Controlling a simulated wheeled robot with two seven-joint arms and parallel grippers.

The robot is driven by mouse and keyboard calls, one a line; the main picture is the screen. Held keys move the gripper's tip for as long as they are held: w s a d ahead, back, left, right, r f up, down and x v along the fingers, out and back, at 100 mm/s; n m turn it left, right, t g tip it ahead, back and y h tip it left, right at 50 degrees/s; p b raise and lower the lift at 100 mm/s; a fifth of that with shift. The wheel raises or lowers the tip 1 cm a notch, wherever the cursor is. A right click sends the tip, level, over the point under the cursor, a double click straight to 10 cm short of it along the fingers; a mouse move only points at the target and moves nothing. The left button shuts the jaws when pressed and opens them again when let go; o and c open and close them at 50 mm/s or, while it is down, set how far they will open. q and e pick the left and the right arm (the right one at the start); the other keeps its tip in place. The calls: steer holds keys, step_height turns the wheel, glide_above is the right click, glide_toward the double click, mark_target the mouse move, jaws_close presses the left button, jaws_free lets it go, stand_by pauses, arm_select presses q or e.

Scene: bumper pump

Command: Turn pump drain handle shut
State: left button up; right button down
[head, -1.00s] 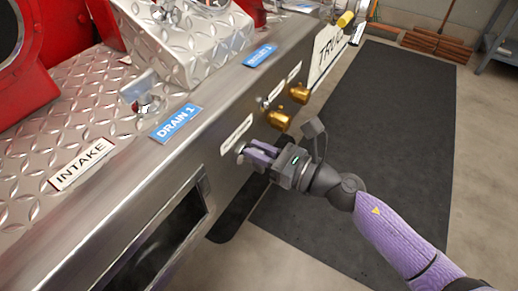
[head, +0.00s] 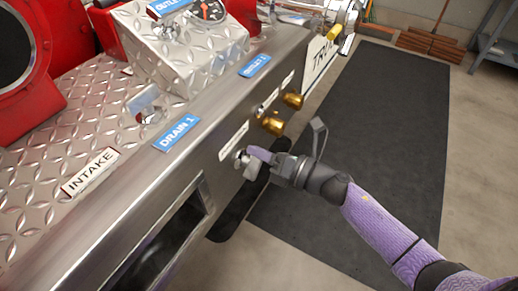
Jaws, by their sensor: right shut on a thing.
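The pump drain handle (head: 250,169) is a small silver lever on the front metal face of the bumper. It sits below a white label whose text is too small to read. My right gripper (head: 260,157) comes in from the right and is shut on the handle. Its purple fingers partly hide the lever, which appears to slant down and to the right. A blue DRAIN 1 label (head: 176,134) is on the bumper edge, up and left of the handle. My left gripper is out of view.
Brass fittings (head: 273,126) stick out just above and right of my gripper. A chrome T-handle (head: 150,108) stands on the diamond plate. A dark rectangular opening (head: 165,235) is below left. A black mat (head: 360,150) covers clear floor at right.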

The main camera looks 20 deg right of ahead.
steer(key=m, duration=0.2)
steer(key=m+p, duration=0.1)
steer(key=m, duration=0.1)
steer(key=f+m, duration=0.1)
steer(key=m, duration=0.1)
steer(key=shift+w+d+f, duration=0.1)
steer(key=shift+w+d, duration=0.15)
steer(key=shift+d, duration=0.05)
steer(key=shift+f+m+p, duration=0.25)
steer(key=shift+m+p, duration=0.05)
steer(key=shift+m, duration=0.6)
steer(key=shift+f+m, duration=0.15)
steer(key=shift+m, duration=0.35)
steer(key=c, duration=0.6)
jaws_free()
steer(key=shift+c, duration=0.2)
steer(key=shift+s+d, duration=0.1)
